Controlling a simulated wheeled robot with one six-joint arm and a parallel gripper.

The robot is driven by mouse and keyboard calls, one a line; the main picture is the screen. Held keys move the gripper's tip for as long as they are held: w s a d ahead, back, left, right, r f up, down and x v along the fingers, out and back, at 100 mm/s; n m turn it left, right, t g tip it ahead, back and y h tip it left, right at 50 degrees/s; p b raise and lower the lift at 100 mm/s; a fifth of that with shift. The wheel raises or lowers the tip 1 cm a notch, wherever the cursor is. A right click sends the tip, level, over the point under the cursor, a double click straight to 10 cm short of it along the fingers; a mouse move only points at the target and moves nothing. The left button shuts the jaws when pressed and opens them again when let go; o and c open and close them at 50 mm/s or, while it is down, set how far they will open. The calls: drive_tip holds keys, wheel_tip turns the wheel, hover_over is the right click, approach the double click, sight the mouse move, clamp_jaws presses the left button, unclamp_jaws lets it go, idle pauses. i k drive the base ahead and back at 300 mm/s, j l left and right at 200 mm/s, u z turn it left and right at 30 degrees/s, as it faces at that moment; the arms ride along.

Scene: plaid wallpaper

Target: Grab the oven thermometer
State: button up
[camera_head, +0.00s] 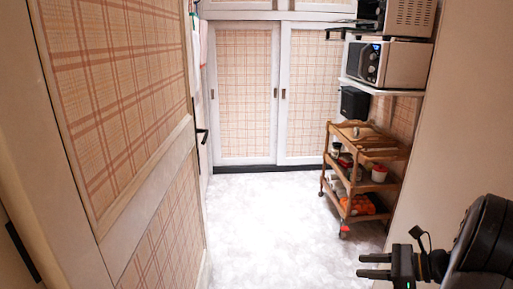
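I cannot make out an oven thermometer in this view. A wooden trolley (378,153) at the right holds small items that are too small to identify, among them one small thing (356,132) on its top. My gripper (375,266) is at the bottom right, in front of the trolley and well apart from it. Its two dark fingers point left with a gap between them, and nothing is held.
A microwave (392,64) sits on a wall shelf above the trolley. A dark box (354,103) is below the shelf. An open plaid door (125,85) stands at the left. White-framed plaid cabinets (245,90) close the back. The pale floor (262,215) is clear. A beige wall edge (445,140) is at the right.

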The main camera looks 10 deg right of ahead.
sight(356, 130)
drive_tip(key=i+z, duration=0.1)
drive_tip(key=i, duration=1.55)
drive_tip(key=i+z, duration=0.15)
drive_tip(key=i, duration=0.4)
drive_tip(key=i+j+z, duration=0.15)
drive_tip(key=i, duration=0.4)
drive_tip(key=i+j+z, duration=0.15)
drive_tip(key=i, duration=0.4)
drive_tip(key=i+z, duration=0.45)
drive_tip(key=i+j+z, duration=0.1)
drive_tip(key=i+z, duration=0.35)
drive_tip(key=i+j+z, duration=0.3)
drive_tip(key=z, duration=0.2)
drive_tip(key=i, duration=0.1)
